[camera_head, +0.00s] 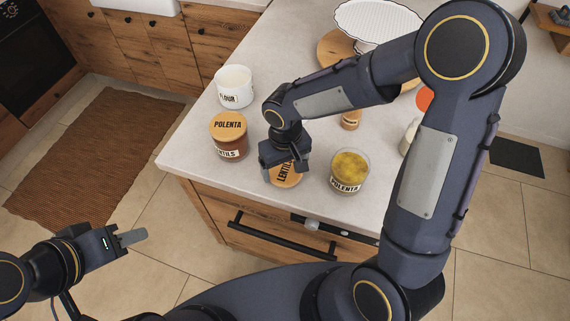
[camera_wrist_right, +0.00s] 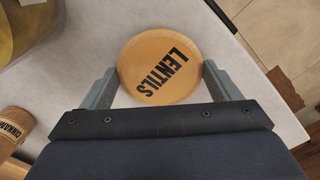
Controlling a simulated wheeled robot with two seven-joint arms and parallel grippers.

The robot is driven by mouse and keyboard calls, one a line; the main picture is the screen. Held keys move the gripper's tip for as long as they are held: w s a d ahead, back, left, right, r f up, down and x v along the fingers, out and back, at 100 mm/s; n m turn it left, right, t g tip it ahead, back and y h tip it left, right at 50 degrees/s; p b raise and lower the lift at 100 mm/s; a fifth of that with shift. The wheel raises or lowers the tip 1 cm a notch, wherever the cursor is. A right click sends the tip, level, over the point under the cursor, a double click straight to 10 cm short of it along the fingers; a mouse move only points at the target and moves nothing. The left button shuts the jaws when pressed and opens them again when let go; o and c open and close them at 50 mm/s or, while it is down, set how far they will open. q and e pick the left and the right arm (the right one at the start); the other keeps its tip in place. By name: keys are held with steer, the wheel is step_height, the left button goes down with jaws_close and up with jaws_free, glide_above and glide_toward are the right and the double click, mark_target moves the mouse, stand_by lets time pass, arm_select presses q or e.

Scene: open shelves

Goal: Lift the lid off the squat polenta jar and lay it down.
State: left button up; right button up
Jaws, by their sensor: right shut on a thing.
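The squat polenta jar (camera_head: 350,172) stands on the counter without a lid, its yellow contents showing; part of it shows at the upper left of the right wrist view (camera_wrist_right: 22,28). My right gripper (camera_head: 286,167) is shut on a round wooden lid marked LENTILS (camera_wrist_right: 160,71), left of the polenta jar near the counter's front edge. I cannot tell whether this lid touches the counter. A lid marked POLENTA (camera_head: 229,125) sits on the lentils jar (camera_head: 231,149) further left. My left gripper (camera_head: 133,237) is over the floor, away from the counter; its opening is unclear.
A white flour jar (camera_head: 234,88) stands behind the lentils jar. A small cinnamon jar (camera_wrist_right: 14,127) also shows in the head view (camera_head: 351,120), behind the polenta jar. A white cake stand (camera_head: 378,20) is at the back. Bare counter (camera_head: 200,160) lies along the front left.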

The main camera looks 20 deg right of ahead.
steer(key=shift+f+b, duration=0.45)
